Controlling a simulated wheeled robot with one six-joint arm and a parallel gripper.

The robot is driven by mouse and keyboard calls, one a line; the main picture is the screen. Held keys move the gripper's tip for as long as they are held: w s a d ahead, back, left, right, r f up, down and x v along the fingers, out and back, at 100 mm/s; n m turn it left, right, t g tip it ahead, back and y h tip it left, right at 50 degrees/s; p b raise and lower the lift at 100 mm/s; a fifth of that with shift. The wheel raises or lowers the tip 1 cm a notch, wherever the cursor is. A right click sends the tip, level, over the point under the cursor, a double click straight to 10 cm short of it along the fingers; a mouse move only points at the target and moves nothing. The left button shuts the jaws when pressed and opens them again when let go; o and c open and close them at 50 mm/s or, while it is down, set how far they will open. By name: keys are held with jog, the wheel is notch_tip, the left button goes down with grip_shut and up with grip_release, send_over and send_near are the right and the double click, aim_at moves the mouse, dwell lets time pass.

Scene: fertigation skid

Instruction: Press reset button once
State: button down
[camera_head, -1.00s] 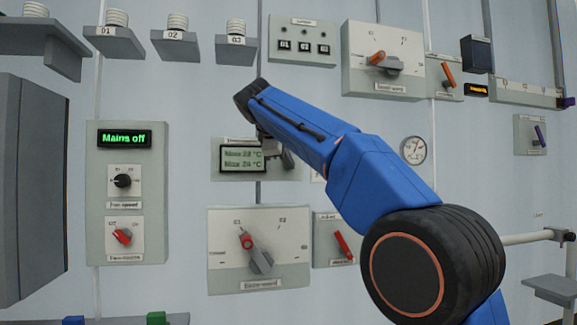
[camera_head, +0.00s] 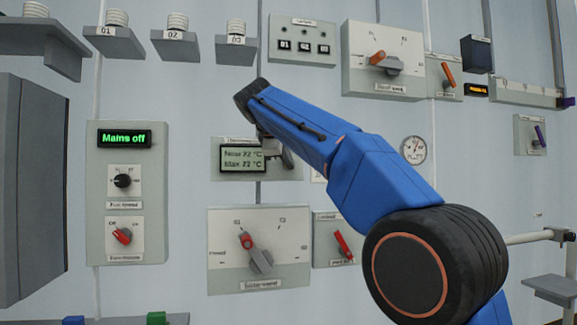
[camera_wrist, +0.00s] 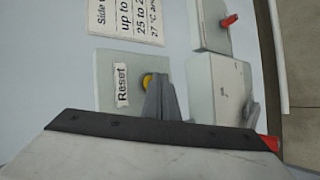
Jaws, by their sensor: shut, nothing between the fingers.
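The reset button is a small yellow knob (camera_wrist: 147,80) on a pale panel labelled "Reset" (camera_wrist: 122,85) in the wrist view. My gripper (camera_wrist: 160,82) is shut and empty, with its tip right at the button and partly covering it. I cannot tell if the tip touches it. In the head view my gripper (camera_head: 275,147) is mostly hidden behind my blue arm, in front of the thermometer panel, and the button is hidden. The thermometer display (camera_head: 242,158) seems to read "Now 22 °C" and "Max 22 °C".
A selector panel (camera_head: 220,270) with a red-marked knob sits below the thermometer panel. A red switch panel (camera_head: 325,222) is beside it. The "Mains off" panel (camera_head: 97,185) stands to the left. A round gauge (camera_head: 413,150) is right of my arm.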

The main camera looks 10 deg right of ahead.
jog(key=shift+s, duration=0.4)
jog(key=shift+s, duration=2.55)
jog(key=s+d+f+m+g+y, duration=0.1)
jog(key=s+f+m, duration=0.3)
jog(key=s+f, duration=0.9)
jog(key=s+d+f+m+g+y, duration=0.2)
jog(key=s+f, duration=1.2)
jog(key=f, duration=0.8)
jog(key=s+d+f+m+g+y, duration=0.1)
jog(key=s+d+f+m+y, duration=0.2)
jog(key=s+f, duration=1.1)
notch_tip(320, 180, down, 3)
jog(key=d+m, duration=0.2)
jog(key=m, duration=0.1)
jog(key=shift+f+m+g, duration=0.15)
jog(key=shift+m+g, duration=0.15)
jog(key=shift+g, duration=0.1)
jog(key=shift+s, duration=0.1)
